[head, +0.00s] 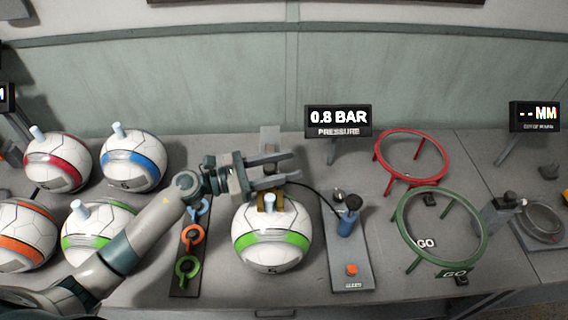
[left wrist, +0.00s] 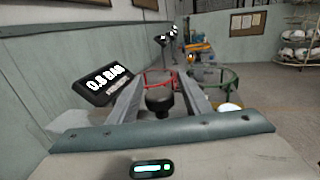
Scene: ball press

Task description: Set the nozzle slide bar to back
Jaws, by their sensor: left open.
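My right gripper is not in view.
A pressure display (head: 338,121) reads 0.8 BAR. Red (head: 412,131) and green (head: 399,230) ring stands are further right. Several balls stand at left.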

